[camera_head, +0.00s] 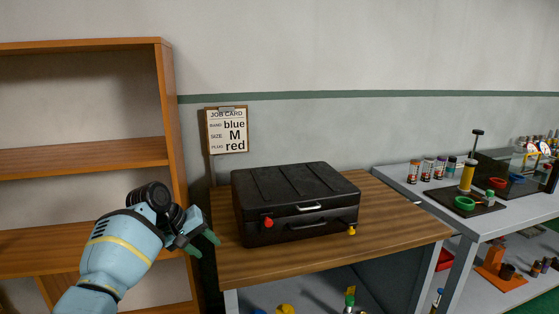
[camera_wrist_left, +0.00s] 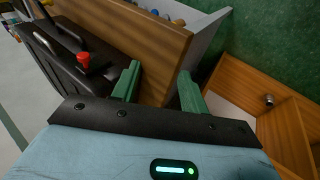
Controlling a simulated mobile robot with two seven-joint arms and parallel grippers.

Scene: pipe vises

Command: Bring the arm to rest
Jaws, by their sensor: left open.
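My left gripper (camera_head: 205,241) is at the left of the wooden workbench in the head view, in front of the shelf. Its two green fingers are apart and nothing is between them; they also show in the left wrist view (camera_wrist_left: 160,88). A closed black case (camera_head: 295,203) lies on the workbench (camera_head: 400,225), to the right of the gripper and apart from it. The case has a red knob (camera_head: 268,223) and a yellow one (camera_head: 352,230) on its front. My right gripper is in neither view.
An orange wooden shelf (camera_head: 80,158) stands at the left, close behind my left arm. A job card (camera_head: 227,130) reading blue, M, red hangs on the wall. A grey table (camera_head: 400,178) with jars and a black tray stands at the right. Several items lie under the workbench.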

